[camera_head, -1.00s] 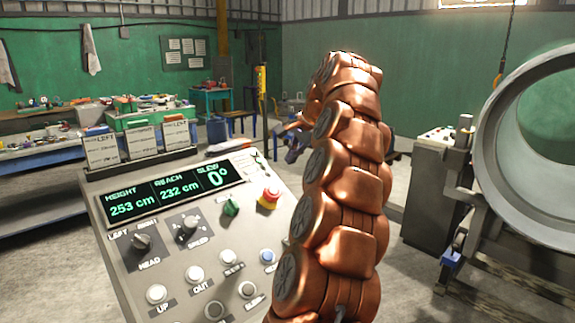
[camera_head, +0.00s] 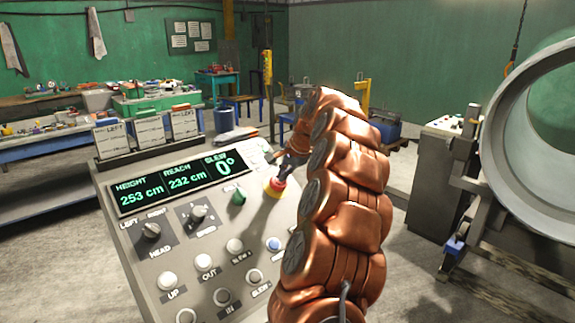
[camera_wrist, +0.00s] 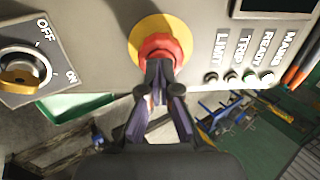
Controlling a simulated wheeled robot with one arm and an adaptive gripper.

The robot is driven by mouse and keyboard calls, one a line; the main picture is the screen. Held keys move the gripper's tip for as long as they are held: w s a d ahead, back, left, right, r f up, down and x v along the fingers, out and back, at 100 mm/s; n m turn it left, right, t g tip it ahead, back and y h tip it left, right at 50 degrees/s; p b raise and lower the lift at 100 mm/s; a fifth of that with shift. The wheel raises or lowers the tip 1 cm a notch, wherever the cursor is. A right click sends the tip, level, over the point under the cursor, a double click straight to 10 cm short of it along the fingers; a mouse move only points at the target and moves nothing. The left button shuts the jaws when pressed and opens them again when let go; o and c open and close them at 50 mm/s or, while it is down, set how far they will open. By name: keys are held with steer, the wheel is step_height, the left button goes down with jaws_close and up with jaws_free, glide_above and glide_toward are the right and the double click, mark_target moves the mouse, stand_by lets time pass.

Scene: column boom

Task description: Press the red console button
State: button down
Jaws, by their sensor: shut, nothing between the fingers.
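The red console button (camera_head: 271,190), a mushroom head on a yellow ring, sits at the upper right of the sloping grey console (camera_head: 185,252). In the wrist view the red button (camera_wrist: 160,48) is at the top centre, with the yellow ring around it. My gripper (camera_head: 281,180) is shut and empty, its fingertips at the button in the head view. In the wrist view the fingertips of my gripper (camera_wrist: 158,92) overlap the button's lower edge. I cannot tell whether they touch it or whether it is pushed in.
A green knob (camera_head: 239,197) stands just left of the button, and a blue button (camera_head: 274,244) lies below it. The display (camera_head: 175,182) reads height 253 cm, reach 232 cm, slew 0°. An OFF/ON rotary switch (camera_wrist: 20,72) shows left in the wrist view. A large metal ring (camera_head: 500,150) stands right.

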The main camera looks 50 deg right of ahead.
steer(key=shift+w+f, duration=0.15)
steer(key=shift+f, duration=0.1)
steer(key=shift+b+x, duration=0.6)
steer(key=shift+x, duration=0.4)
steer(key=shift+a+f, duration=0.1)
steer(key=shift+f, duration=0.1)
steer(key=b+v, duration=0.1)
steer(key=v, duration=1.4)
